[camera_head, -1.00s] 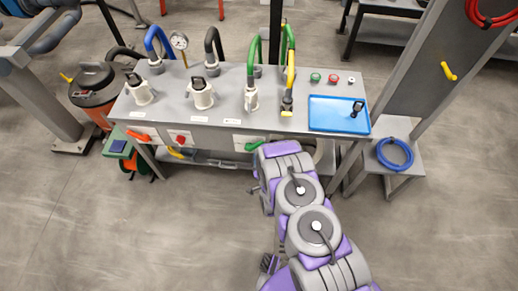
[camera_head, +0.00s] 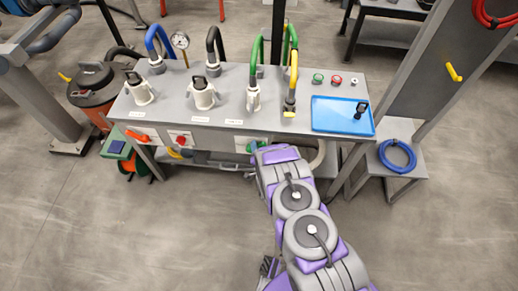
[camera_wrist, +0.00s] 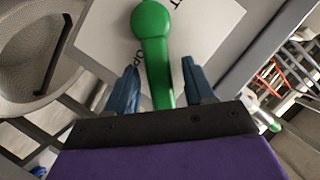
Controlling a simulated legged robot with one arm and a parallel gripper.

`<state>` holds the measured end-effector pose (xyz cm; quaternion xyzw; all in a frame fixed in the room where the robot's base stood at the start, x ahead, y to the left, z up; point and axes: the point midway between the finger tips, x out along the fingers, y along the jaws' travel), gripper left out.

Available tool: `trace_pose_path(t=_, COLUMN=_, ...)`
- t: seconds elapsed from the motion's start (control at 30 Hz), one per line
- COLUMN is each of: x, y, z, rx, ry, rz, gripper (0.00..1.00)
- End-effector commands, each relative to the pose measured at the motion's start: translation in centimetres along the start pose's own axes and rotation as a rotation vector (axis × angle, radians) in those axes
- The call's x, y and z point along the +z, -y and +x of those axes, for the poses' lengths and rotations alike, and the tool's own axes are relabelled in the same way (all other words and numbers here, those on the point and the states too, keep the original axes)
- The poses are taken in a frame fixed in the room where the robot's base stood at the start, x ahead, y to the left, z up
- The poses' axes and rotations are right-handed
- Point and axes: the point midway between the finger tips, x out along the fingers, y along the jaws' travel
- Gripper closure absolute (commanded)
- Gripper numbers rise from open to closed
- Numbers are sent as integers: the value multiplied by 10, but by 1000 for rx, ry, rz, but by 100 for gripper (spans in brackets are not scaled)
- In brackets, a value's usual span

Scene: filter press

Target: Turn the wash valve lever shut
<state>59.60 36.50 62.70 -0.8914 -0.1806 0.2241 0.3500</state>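A green lever (camera_wrist: 153,48) with a round hub shows in the wrist view, in front of a pale plate (camera_wrist: 105,38) with partly hidden lettering. My gripper (camera_wrist: 160,70) is open, with one blue finger on each side of the lever's arm. Small gaps seem to show between lever and fingers; contact cannot be told. In the head view, part of the green lever (camera_head: 252,146) shows on the bench front beside the end of my arm, which hides my fingers. I cannot read which label names the wash valve.
The grey bench (camera_head: 225,115) carries several hoses and couplings and a blue tray (camera_head: 340,113). An orange lever (camera_head: 138,135) and a red knob (camera_head: 182,140) are on its front at left. A side stand with a blue hose (camera_head: 397,155) is at right. The floor in front is clear.

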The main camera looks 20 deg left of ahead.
Motion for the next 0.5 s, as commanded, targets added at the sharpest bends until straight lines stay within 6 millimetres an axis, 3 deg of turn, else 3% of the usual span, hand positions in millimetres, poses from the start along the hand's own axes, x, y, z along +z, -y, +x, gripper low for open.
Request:
trace_pose_path(t=0.07, x=-1, y=-1, z=-1, rx=0, ry=-1, rz=1, gripper=54)
trace_pose_path(t=0.5, x=-2, y=-2, z=-1, rx=2, ry=-2, rz=2, gripper=97)
